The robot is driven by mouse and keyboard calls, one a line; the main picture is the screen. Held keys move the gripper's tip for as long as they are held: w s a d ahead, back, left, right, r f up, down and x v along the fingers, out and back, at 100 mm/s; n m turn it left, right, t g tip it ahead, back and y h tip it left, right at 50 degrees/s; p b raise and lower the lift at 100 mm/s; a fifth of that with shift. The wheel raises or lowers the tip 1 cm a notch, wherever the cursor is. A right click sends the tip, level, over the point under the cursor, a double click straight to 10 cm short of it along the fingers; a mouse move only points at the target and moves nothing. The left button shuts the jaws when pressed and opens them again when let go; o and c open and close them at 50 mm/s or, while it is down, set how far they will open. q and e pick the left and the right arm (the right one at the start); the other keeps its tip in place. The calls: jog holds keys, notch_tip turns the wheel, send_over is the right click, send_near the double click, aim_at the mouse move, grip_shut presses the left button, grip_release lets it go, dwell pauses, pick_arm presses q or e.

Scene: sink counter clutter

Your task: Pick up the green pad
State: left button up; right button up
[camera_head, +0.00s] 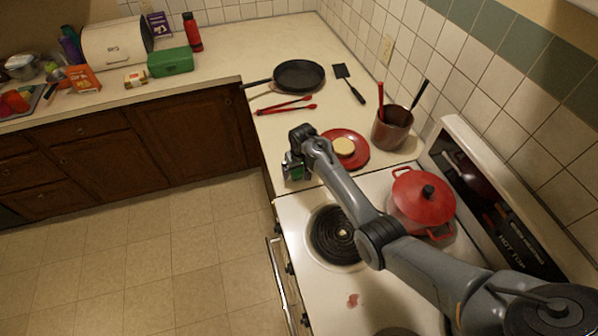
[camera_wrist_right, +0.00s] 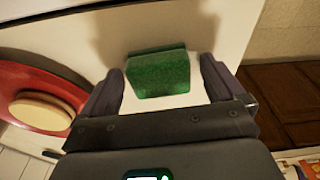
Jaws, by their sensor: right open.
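The green pad (camera_wrist_right: 158,72) is a small, rough green block on the pale countertop in the right wrist view. My right gripper (camera_wrist_right: 161,70) is open, its two dark fingers on either side of the pad with gaps between. It is not gripping the pad. In the head view my right gripper (camera_head: 297,172) is over the counter's front edge, left of the red plate. There it mostly hides the pad, and I cannot tell whether the green patch is pad or gripper. My left gripper is not in view.
A red plate (camera_head: 359,158) with a round pale item (camera_head: 344,147) is beside the gripper. Red tongs (camera_head: 287,106), a black pan (camera_head: 299,75) and a brown pot (camera_head: 391,130) stand behind. A red lidded pot (camera_head: 421,203) is on the stove.

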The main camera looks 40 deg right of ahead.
jog(key=c, duration=1)
jog(key=shift+r, duration=0.15)
jog(key=shift+r+p, duration=0.6)
jog(key=shift+p, duration=0.2)
notch_tip(320, 180, up, 3)
jog(key=p, duration=0.3)
jog(key=shift+r+p, duration=0.1)
jog(key=shift+p, duration=0.2)
jog(key=shift+s+d+r+p, duration=0.2)
jog(key=shift+s+r+p, duration=0.85)
jog(key=shift+s+p, duration=0.7)
jog(key=shift+s+d+r+p, duration=0.25)
jog(key=shift+s+r+p, duration=0.9)
jog(key=shift+s, duration=0.95)
jog(key=shift+s+d+r+p, duration=0.2)
jog(key=shift+s+r+p, duration=0.75)
jog(key=shift+s+p, duration=0.8)
